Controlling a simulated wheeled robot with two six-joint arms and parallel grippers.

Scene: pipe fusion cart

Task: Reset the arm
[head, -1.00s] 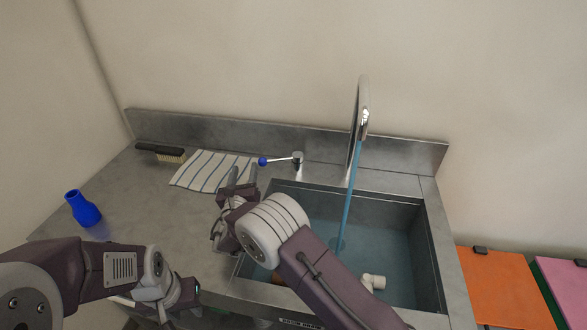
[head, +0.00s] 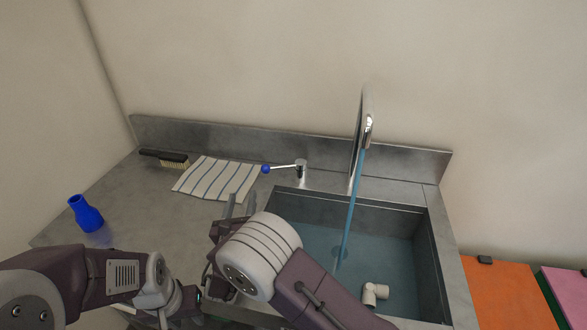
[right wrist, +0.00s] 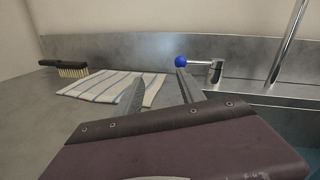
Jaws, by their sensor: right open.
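My right gripper (head: 240,204) is above the counter just left of the sink, behind my grey-and-purple wrist. Its two fingers are apart and empty; the gap between them also shows in the right wrist view (right wrist: 160,86). The lever tap handle with a blue knob (head: 266,169) lies beyond the fingertips, apart from them; it also shows in the right wrist view (right wrist: 181,61). My left gripper (head: 165,312) is low at the counter's front edge, and its fingers are too hidden to judge.
Water runs from the tall faucet (head: 366,130) into the filled sink (head: 437,265), where a white pipe fitting (head: 374,293) lies. A striped cloth (head: 217,178), a brush (head: 165,157) and a blue bottle-shaped piece (head: 86,214) rest on the counter. Orange (head: 508,295) and pink panels are right.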

